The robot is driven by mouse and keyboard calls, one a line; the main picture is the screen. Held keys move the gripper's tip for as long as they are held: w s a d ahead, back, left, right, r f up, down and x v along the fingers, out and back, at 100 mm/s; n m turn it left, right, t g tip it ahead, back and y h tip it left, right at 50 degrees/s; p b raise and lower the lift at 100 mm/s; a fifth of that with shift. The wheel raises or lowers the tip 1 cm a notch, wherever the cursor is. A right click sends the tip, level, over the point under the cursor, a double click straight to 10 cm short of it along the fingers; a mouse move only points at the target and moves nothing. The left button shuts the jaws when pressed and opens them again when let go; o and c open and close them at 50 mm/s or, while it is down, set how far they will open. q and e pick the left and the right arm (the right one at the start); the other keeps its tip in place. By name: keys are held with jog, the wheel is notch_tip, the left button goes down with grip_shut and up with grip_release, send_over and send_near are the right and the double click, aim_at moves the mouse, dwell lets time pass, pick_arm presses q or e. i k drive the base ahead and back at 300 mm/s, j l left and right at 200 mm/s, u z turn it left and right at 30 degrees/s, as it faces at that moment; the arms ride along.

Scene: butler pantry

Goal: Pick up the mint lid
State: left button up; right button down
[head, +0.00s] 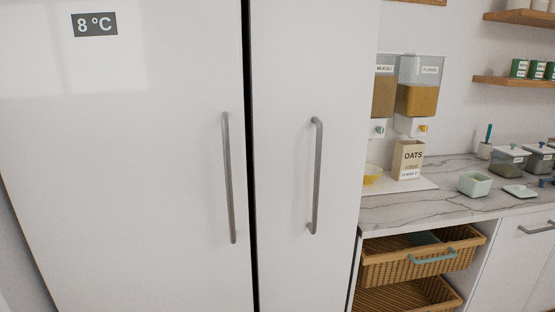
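A pale square lid (520,191) with a small knob lies flat on the marble counter at the right. Its colour looks whitish to pale mint. Just left of it stands an open mint-coloured square container (475,183). A flat grey-green piece (427,237) shows inside the upper wicker drawer, partly hidden by the drawer; I cannot tell what it is. Neither of my grippers is in view.
A tall white fridge (130,150) with two long handles fills the left and middle. The upper wicker drawer (385,268) juts out below the counter. Dispensers (418,98), an oats box (408,160), a yellow bowl (372,174) and dark lidded jars (511,160) stand on the counter.

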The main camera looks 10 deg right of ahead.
aim_at(519, 191)
jog(key=z, duration=1.85)
jog(key=i+l+z, duration=0.35)
jog(key=i, duration=0.5)
jog(key=i+z, duration=0.4)
jog(key=i, duration=0.5)
jog(key=i+u, duration=0.25)
jog(key=i, duration=0.2)
jog(key=i+l+u, duration=0.3)
jog(key=i, duration=0.15)
jog(key=i+l+u, duration=0.25)
jog(key=i, duration=0.15)
jog(key=i+l+u, duration=0.15)
jog(key=u, duration=0.2)
jog(key=i+l+u, duration=0.5)
jog(key=u, duration=0.15)
